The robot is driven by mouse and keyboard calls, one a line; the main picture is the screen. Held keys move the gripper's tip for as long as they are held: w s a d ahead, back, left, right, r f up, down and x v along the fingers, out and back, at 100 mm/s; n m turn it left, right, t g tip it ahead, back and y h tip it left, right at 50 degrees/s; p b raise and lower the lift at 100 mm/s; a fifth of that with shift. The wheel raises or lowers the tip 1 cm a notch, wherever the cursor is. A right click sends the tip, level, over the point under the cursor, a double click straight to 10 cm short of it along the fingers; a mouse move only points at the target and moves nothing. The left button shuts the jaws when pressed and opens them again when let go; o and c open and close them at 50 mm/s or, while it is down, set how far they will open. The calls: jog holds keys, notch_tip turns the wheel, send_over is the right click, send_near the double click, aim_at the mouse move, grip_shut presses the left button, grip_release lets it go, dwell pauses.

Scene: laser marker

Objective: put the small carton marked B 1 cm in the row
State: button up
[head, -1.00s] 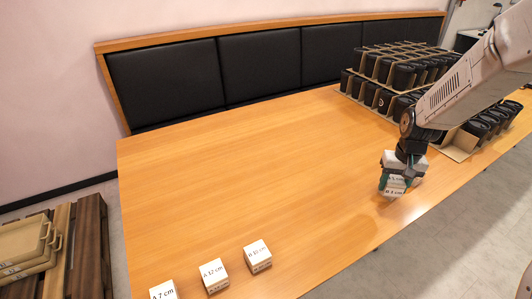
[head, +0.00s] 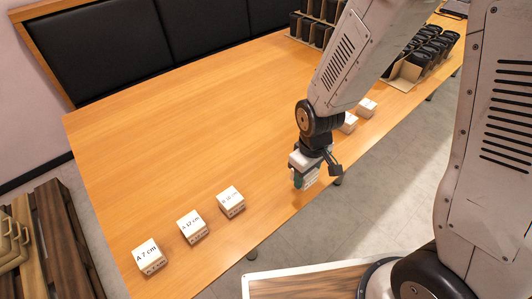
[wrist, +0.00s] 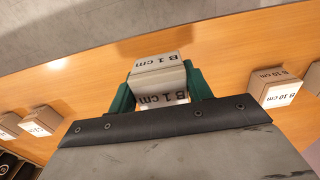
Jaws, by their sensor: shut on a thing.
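The small carton marked B 1 cm (wrist: 158,78) is white and boxy, and its label reads clearly in the wrist view. My gripper (wrist: 160,88) is shut on it, with green fingers on both sides. In the head view my gripper (head: 314,172) holds the carton (head: 304,163) near the table's front edge, apparently above the surface. The row of white cartons lies to its left: A 7 cm (head: 149,255), A 12 cm (head: 192,226) and a third (head: 231,201), which appears as B 10 cm (wrist: 277,92) in the wrist view.
Two small cartons stand to the right of my gripper, one nearer (head: 349,122) and one farther (head: 367,107). Black containers in cardboard dividers (head: 425,52) fill the table's far right. The wooden table (head: 170,140) is clear behind the row. A padded bench (head: 205,33) runs along the back.

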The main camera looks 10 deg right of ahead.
send_over(266, 184)
jog(key=shift+s+d+f, duration=0.15)
jog(key=shift+d+f, duration=0.3)
jog(key=shift+a+f, duration=0.2)
jog(key=shift+f, duration=0.7)
jog(key=shift+a+f, duration=0.2)
jog(key=shift+f, duration=0.7)
jog(key=shift+f, duration=0.2)
jog(key=o, duration=0.9)
jog(key=shift+o, duration=0.4)
jog(key=shift+r, duration=0.15)
